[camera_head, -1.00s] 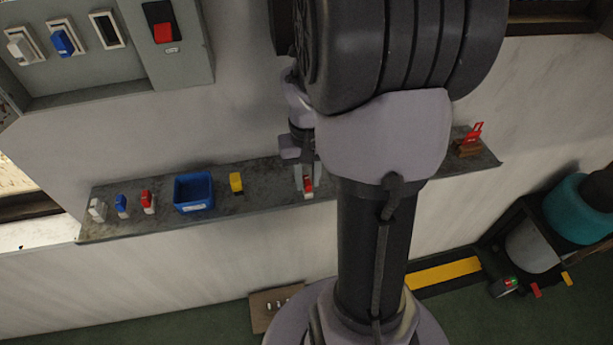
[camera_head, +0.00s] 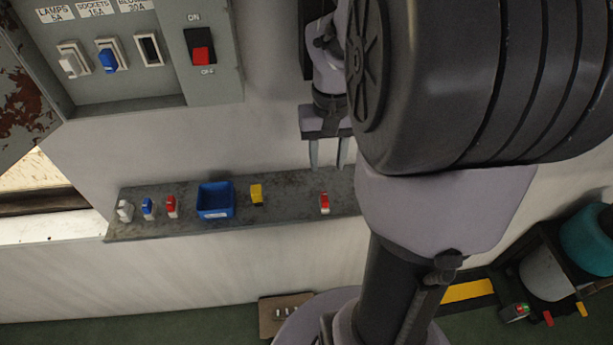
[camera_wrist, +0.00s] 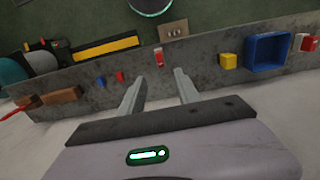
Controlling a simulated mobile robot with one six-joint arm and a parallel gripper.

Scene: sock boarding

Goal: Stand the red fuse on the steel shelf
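A red fuse with a white lower part (camera_head: 325,203) stands upright on the steel shelf (camera_head: 285,192). It also shows in the wrist view (camera_wrist: 159,58), beyond and between my fingertips. My gripper (camera_head: 328,163) is open and empty above this fuse, with a clear gap between fingertips and fuse. Both fingers stand apart in the wrist view (camera_wrist: 157,80). Another red and white fuse (camera_head: 172,207) stands on the shelf's left part, beside a blue one (camera_head: 148,208) and a white one (camera_head: 125,210). My arm hides the shelf's right part in the head view.
A blue bin (camera_head: 230,203) and a yellow block (camera_head: 257,194) stand left of the fuse. The wrist view shows small blue (camera_wrist: 100,81) and red (camera_wrist: 120,76) pieces and a wooden holder (camera_wrist: 62,96). The panel above has an empty third slot (camera_head: 149,50).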

